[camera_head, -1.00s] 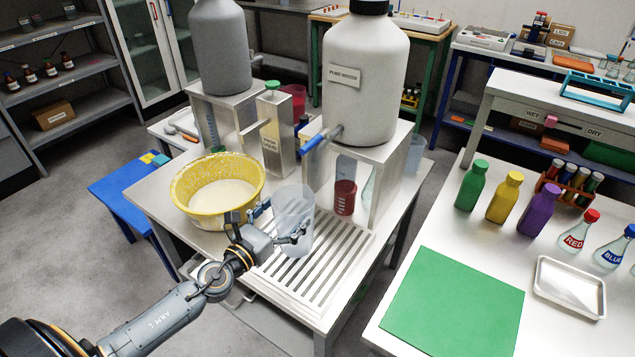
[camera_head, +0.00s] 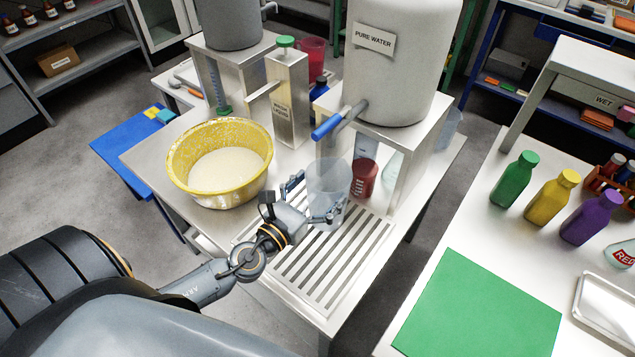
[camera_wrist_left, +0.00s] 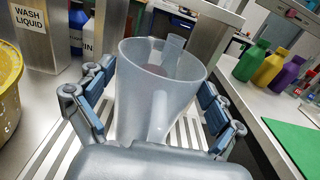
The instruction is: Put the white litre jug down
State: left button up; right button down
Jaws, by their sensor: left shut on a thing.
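The white litre jug (camera_head: 327,186) is a translucent, empty-looking jug. My left gripper (camera_head: 314,205) is shut around it. The jug is over the slatted drain grid (camera_head: 310,262), just in front of the pure water stand. I cannot tell whether its base touches the slats, as the gripper hides it. My right gripper is not in view.
A yellow basin (camera_head: 218,165) of pale liquid stands left of the jug. The water tank (camera_head: 400,65) and its blue-handled tap (camera_head: 338,122) are behind. A red beaker (camera_head: 365,178) sits beyond the jug. The front slats are bare. A green mat (camera_head: 480,305) lies on the right table.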

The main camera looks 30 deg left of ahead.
aim_at(301, 210)
pick_arm(q)
jog(key=shift+w+a, duration=0.1)
jog(key=o, duration=1.3)
jog(key=shift+s+d+r, duration=0.1)
jog(key=shift+s+d, duration=0.15)
jog(key=shift+s+d+r, duration=0.1)
jog(key=shift+w, duration=0.2)
jog(key=s+b, duration=0.1)
jog(key=s, duration=0.2)
jog(key=s+a+b, duration=0.1)
jog(key=s+b, duration=0.1)
jog(key=s, duration=0.2)
jog(key=s+b, duration=0.2)
jog(key=s, duration=0.2)
jog(key=shift+a+f, duration=0.3)
jog(key=shift+a, duration=0.1)
jog(key=shift+s+r, duration=0.25)
jog(key=shift+s, duration=0.25)
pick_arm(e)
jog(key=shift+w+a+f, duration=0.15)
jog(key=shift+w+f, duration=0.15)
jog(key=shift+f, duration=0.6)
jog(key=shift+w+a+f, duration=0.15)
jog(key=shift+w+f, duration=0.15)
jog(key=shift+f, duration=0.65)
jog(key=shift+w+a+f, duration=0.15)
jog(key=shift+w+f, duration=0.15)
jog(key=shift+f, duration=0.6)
